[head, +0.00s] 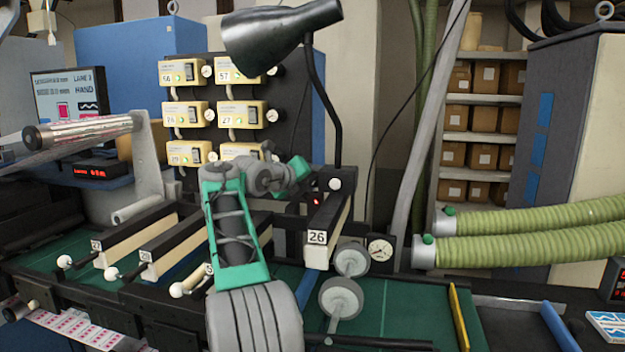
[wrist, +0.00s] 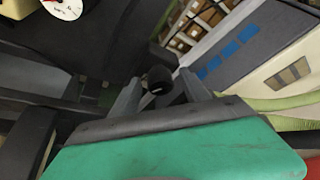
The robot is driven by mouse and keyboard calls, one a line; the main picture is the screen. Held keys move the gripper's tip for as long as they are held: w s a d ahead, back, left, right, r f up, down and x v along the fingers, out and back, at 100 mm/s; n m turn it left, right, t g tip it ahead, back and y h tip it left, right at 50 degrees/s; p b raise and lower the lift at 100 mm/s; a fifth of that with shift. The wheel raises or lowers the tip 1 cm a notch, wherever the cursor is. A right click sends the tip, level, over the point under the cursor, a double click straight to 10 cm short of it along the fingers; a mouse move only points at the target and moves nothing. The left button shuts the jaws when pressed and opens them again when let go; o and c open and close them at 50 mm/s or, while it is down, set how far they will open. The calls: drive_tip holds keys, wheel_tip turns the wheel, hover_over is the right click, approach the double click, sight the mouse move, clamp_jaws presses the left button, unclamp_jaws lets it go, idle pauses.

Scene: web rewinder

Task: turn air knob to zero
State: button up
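In the wrist view, a small round black knob (wrist: 159,80) with a short pale mark on it shows between the tips of my gripper (wrist: 160,85). The two grey fingers stand apart on either side of the knob, with a narrow gap visible next to it. I cannot tell whether they touch it. A white dial gauge with a red needle (wrist: 66,4) is cut off at the upper left. In the head view, my arm reaches to the numbered 26 station, and the gripper and knob cannot be made out there.
In the head view, a round gauge (head: 380,248) sits right of the 26 plate (head: 317,237), above grey rollers (head: 342,297). A black lamp (head: 280,33) hangs above. Panels of yellow boxes (head: 184,114) stand behind. Green hoses (head: 530,235) run at the right.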

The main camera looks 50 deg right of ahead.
clamp_jaws()
drive_tip(key=shift+f+n+b, duration=0.1)
drive_tip(key=shift+n+b, duration=0.2)
drive_tip(key=shift+n, duration=0.1)
drive_tip(key=shift+h, duration=0.3)
drive_tip(key=shift+o, duration=0.5)
unclamp_jaws()
drive_tip(key=shift+a, duration=0.1)
drive_tip(key=shift+a+b, duration=0.3)
drive_tip(key=b+v, duration=0.2)
drive_tip(key=v, duration=0.5)
drive_tip(key=shift+r, duration=0.25)
